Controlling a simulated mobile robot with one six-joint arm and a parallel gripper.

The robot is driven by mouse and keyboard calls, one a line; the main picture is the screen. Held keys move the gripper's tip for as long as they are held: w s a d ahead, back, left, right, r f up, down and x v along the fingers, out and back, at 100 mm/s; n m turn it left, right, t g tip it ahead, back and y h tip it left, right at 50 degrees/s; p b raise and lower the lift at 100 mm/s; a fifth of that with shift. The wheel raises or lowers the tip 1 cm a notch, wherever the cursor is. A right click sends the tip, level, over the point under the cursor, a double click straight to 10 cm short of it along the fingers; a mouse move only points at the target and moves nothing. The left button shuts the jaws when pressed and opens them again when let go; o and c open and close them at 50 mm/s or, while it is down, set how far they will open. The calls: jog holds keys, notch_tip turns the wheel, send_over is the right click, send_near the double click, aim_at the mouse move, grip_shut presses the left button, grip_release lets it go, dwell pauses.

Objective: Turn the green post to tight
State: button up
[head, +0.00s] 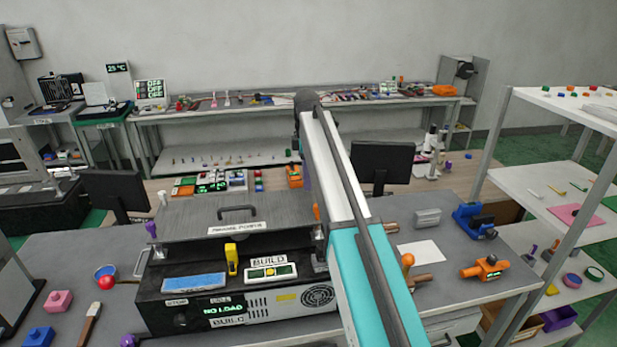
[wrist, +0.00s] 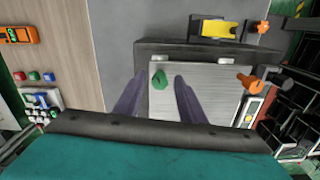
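The green post (wrist: 159,79) shows in the wrist view as a small green knob on a light grey ribbed panel (wrist: 215,72). My gripper (wrist: 158,75) is open, with its two dark purple fingers apart. In that view the green post lies between the fingertips, closer to the left one. I cannot tell how far below the tips it is, and no contact shows. In the head view my arm covers the gripper, and I cannot make out the green post there.
In the wrist view an orange knob (wrist: 247,82) stands right of the fingers, and a yellow block (wrist: 219,29) lies beyond the panel. In the head view a black machine (head: 260,313) reading "NO LOAD" stands left of my arm. A monitor (head: 382,165) stands behind.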

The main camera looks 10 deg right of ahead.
jog(key=shift+f, duration=0.55)
grip_shut()
jog(key=shift+d, duration=0.1)
jog(key=shift+m, duration=0.3)
jog(key=m+b, duration=0.1)
jog(key=m, duration=0.4)
jog(key=shift+w+m, duration=0.1)
jog(key=shift+m, duration=0.3)
jog(key=m, duration=0.5)
jog(key=shift+m+b, duration=0.3)
jog(key=shift+b, duration=0.05)
